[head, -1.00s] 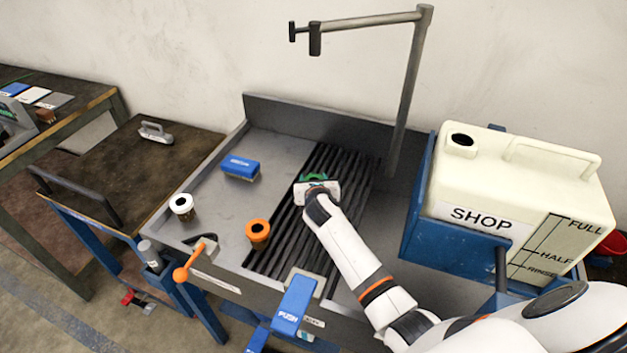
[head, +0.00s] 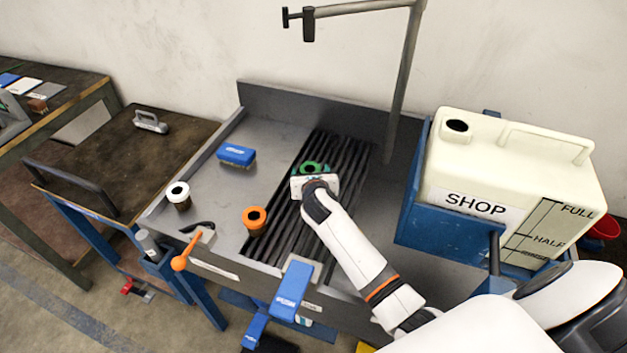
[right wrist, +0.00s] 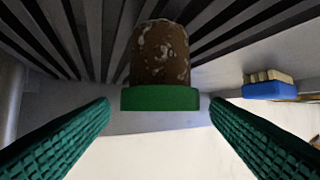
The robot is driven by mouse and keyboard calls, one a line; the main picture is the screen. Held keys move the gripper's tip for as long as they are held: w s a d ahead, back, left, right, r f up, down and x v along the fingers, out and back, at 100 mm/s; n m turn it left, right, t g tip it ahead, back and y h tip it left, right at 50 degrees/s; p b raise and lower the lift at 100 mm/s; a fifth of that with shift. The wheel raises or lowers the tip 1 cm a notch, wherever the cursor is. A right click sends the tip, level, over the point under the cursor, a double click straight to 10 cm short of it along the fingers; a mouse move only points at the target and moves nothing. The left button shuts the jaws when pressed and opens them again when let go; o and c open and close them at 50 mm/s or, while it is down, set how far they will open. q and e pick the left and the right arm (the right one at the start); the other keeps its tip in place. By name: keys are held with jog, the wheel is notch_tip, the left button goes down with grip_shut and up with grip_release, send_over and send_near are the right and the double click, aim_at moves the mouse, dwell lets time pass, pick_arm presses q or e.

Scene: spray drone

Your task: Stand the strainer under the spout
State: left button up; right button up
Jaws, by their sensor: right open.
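Three short cup-like pieces with coloured collars stand on the bench; which one is the strainer is not marked. The green-collared one (head: 313,167) stands upright on the dark slats, and its mottled brown body shows in the right wrist view (right wrist: 160,55). My right gripper (head: 312,173) is open just on its near side, with the green fingers apart on either side of the collar in the wrist view. The orange-collared one (head: 254,219) and the white-collared one (head: 178,194) stand to the left. The spout (head: 308,25) hangs from an overhead pipe.
A blue brush (head: 236,155) lies on the metal bench (head: 215,185) left of the slats (head: 285,222). A cream SHOP tank (head: 490,170) stands at the right. An orange-knobbed lever (head: 187,254) and a blue PUSH pedal (head: 291,290) are at the front edge.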

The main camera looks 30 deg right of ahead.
jog(key=v, duration=0.8)
